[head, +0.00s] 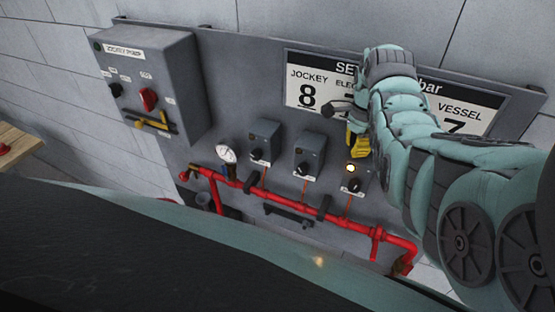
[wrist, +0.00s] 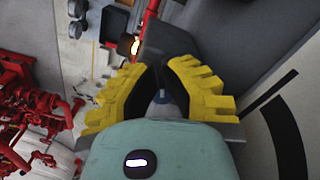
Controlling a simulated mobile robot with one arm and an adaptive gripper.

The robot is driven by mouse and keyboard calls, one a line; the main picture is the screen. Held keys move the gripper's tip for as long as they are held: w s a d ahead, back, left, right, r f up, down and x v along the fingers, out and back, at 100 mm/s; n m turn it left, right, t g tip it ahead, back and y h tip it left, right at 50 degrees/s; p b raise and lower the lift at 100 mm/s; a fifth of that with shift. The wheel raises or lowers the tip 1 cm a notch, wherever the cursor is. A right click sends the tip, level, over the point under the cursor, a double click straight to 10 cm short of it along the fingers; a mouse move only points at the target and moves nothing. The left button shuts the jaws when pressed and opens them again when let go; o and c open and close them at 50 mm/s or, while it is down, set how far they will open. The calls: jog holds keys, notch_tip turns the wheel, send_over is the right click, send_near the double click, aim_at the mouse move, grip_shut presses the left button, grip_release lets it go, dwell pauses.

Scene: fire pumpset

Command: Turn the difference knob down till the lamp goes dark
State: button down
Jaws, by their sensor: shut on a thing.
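My gripper (head: 358,146), with yellow fingers, points down at the top of the rightmost small grey switch box (head: 357,180) on the panel. The lamp (head: 350,168) on that box's face glows; its glow also shows in the wrist view (wrist: 135,47). A black knob (head: 354,186) sits below the lamp, outside the fingers. In the wrist view my gripper (wrist: 158,72) is closed in around a small grey-blue part (wrist: 160,97), which I take as the difference knob. The fingers hide most of it, so its setting cannot be read.
Two similar boxes (head: 264,142) (head: 309,155) and a white gauge (head: 227,154) stand to the left. A red pipe (head: 290,203) runs below. The jockey pump cabinet (head: 165,85) projects at upper left. A settings sign (head: 315,85) is behind my arm.

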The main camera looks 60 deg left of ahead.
jog(key=shift+w+d, duration=0.15)
jog(key=shift+w, duration=0.05)
jog(key=shift+s+f+b, duration=0.1)
jog(key=shift+s+b, duration=0.05)
jog(key=shift+b, duration=0.15)
jog(key=shift+s+a, duration=0.15)
jog(key=shift+a, duration=0.1)
jog(key=shift+r, duration=0.8)
notch_tip(320, 180, up, 5)
jog(key=p, duration=0.3)
jog(key=shift+s, duration=0.1)
jog(key=shift+f, duration=0.15)
